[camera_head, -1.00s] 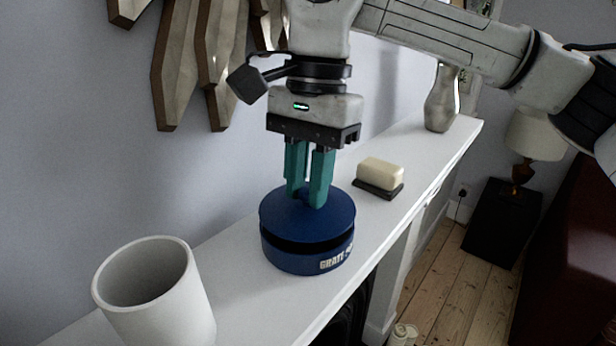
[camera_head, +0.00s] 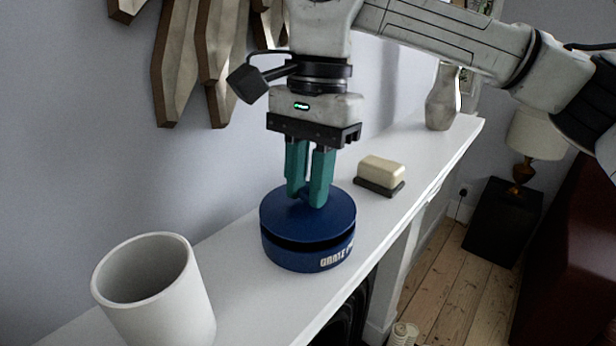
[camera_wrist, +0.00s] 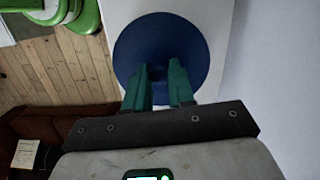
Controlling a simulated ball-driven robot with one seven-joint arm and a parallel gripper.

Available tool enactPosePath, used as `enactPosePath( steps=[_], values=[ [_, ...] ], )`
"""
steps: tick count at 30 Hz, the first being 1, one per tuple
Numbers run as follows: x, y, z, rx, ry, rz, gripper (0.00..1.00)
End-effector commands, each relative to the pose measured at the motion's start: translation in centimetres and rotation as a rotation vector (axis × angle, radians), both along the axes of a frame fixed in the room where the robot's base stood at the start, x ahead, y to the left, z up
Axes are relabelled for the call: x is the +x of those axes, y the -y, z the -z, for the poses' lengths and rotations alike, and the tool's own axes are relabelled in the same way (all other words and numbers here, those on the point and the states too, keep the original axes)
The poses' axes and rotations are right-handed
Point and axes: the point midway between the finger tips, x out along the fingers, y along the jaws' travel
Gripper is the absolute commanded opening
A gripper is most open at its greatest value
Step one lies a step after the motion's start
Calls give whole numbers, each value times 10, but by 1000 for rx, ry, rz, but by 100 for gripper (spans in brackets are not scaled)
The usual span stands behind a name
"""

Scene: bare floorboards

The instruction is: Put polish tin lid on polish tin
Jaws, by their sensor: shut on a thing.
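The blue polish tin lid (camera_head: 330,217) is in my gripper (camera_head: 308,198), whose green fingers are shut on its middle from above. The polish tin (camera_head: 290,256), blue with pale lettering on its side, stands on the white mantelpiece right under the lid. A dark band shows between lid and tin at the front; I cannot tell if they touch. In the wrist view the round lid (camera_wrist: 190,38) lies beyond my fingertips (camera_wrist: 160,72) and hides the tin.
A white cup (camera_head: 150,290) stands at the near left of the mantelpiece (camera_head: 262,315). A soap bar on a dark dish (camera_head: 380,176) is behind the tin to the right, with a grey vase (camera_head: 441,100) farther off. The wall borders the left; the shelf edge drops to the right.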

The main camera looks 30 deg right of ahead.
Motion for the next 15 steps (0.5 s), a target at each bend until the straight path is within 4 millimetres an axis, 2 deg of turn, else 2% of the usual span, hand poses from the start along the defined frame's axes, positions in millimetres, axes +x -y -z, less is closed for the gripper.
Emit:
enactPosePath(
  steps=[15],
  values=[
    [0,0,8,0,0,0,0]
  ],
)
